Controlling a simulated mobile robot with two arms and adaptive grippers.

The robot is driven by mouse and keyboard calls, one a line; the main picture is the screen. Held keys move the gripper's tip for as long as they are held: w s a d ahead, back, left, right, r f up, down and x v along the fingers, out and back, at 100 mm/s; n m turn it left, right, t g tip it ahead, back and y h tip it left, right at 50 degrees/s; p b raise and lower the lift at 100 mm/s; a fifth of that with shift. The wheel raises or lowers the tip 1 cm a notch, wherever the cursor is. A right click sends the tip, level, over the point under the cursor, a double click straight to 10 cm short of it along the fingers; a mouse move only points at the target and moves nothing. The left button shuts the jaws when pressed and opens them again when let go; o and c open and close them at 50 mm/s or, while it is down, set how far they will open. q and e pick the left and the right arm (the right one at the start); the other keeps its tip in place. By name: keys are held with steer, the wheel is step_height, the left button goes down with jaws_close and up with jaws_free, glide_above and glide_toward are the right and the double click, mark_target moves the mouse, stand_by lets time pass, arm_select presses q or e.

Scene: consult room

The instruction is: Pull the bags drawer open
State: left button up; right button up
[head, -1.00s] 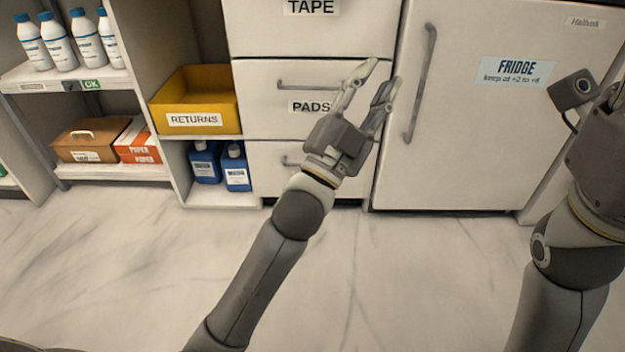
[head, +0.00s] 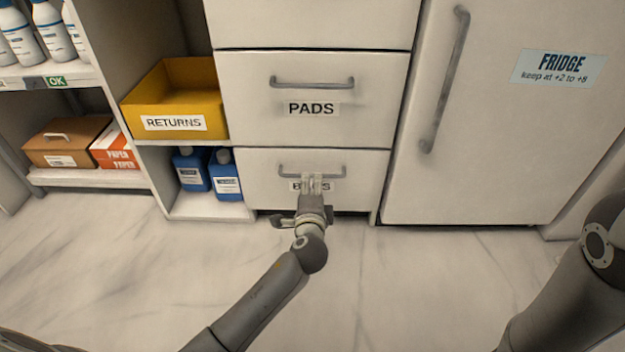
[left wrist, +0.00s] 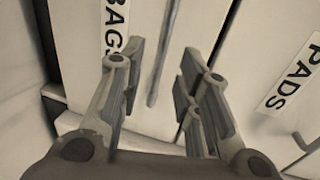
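The bags drawer (head: 362,180) is the lowest white drawer in the head view and looks shut. Its grey bar handle (head: 292,172) runs across its upper part, and the BAGS label is partly hidden behind my left gripper (head: 312,180). In the left wrist view, my left gripper (left wrist: 162,62) has its two fingers spread apart. The drawer handle (left wrist: 163,55) shows between the fingertips, with the BAGS label (left wrist: 116,28) to the left; I cannot tell whether the fingers touch it. My right gripper is out of view; only my right arm shows at the right edge.
The PADS drawer (head: 375,100) sits directly above, with its own handle. The fridge (head: 500,150) stands to the right. A yellow returns bin (head: 140,105) and blue bottles (head: 226,175) are on shelves to the left. The marble floor (head: 400,290) in front is clear.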

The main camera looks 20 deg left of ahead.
mark_target(312, 176)
arm_select(q)
steer(key=shift+b+x, duration=1.4)
steer(key=shift+x, duration=1.5)
jaws_close()
